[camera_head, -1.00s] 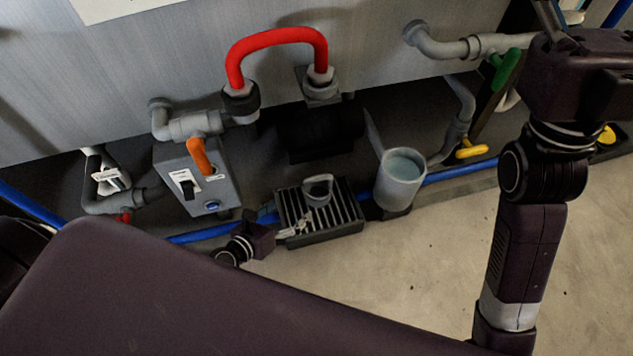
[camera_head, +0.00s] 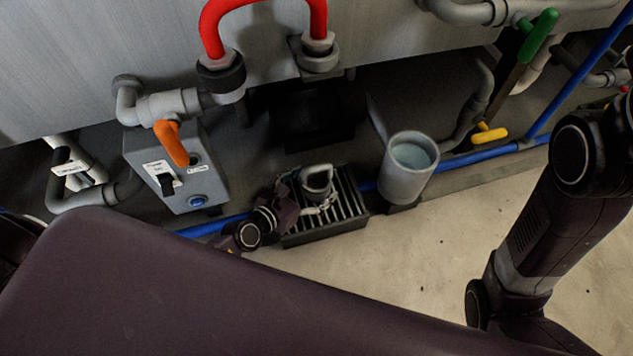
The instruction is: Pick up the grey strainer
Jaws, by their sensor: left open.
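The grey strainer (camera_head: 317,177), a small cup-like piece with a loop-shaped top, stands on a dark slatted rack (camera_head: 350,203) on the floor below the tank. My left gripper (camera_head: 312,205) is at the strainer's near left side, over the rack. Its fingers are open and look close around the strainer's lower part. I cannot tell whether they touch it. My right arm comes down at the right edge, and its gripper is not visible.
A grey cylindrical container (camera_head: 408,170) with pale liquid stands just right of the rack. A grey control box (camera_head: 180,170) with an orange handle (camera_head: 171,142) is to the left. A blue pipe (camera_head: 482,155) runs behind. Open floor (camera_head: 420,260) lies in front.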

